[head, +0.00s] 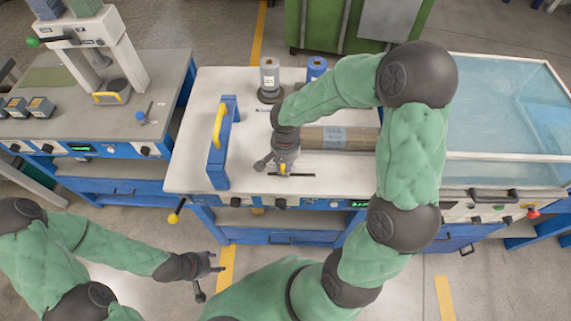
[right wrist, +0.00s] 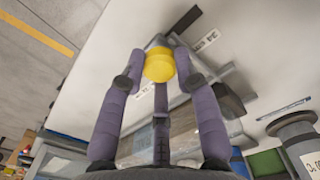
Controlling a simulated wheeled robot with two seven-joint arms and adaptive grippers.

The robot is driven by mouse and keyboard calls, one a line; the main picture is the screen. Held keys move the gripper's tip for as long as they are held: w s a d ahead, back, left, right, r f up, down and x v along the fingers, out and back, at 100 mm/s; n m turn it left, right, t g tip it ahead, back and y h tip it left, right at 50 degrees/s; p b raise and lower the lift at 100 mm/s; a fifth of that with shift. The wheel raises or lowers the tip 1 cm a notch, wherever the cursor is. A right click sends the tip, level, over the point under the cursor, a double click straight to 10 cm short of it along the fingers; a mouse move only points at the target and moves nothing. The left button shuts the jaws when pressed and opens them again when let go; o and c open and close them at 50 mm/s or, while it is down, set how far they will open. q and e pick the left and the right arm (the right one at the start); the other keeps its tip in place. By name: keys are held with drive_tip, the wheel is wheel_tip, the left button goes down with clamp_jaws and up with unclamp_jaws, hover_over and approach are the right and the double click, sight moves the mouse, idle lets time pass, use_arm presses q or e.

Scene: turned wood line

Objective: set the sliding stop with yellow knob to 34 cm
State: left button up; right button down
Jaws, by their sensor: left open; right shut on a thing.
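The yellow knob (right wrist: 159,65) of the sliding stop sits between the fingertips of my right gripper (right wrist: 158,68) in the right wrist view. The gripper is shut on it. In the head view a bit of the yellow knob (head: 282,169) shows under my right gripper (head: 276,164), at a dark slot (head: 300,175) near the front edge of the white bench top. A label reading 34 cm (right wrist: 207,40) lies beside the knob in the wrist view. Another small label (right wrist: 141,91) is partly covered by a finger. My left gripper (head: 207,268) is open and empty, low in front of the benches.
A blue frame with a yellow handle (head: 218,126) stands left on the bench (head: 200,90). A wooden piece (head: 340,138) lies right of my gripper, partly behind my arm. Grey (head: 269,75) and blue (head: 316,68) spools stand behind. A water tank (head: 500,110) is at right.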

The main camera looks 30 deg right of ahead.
drive_tip(key=w+a, duration=0.1)
drive_tip(key=a, duration=0.1)
drive_tip(key=w+a+b, duration=0.1)
drive_tip(key=shift+w+a, duration=0.1)
drive_tip(key=shift+a, duration=0.25)
drive_tip(key=shift+d, duration=0.1)
drive_tip(key=c, duration=1.2)
unclamp_jaws()
drive_tip(key=o, duration=0.3)
drive_tip(key=shift+a, duration=0.25)
drive_tip(key=shift+d+r, duration=0.1)
drive_tip(key=shift+d, duration=0.05)
wheel_tip(320, 180, up, 12)
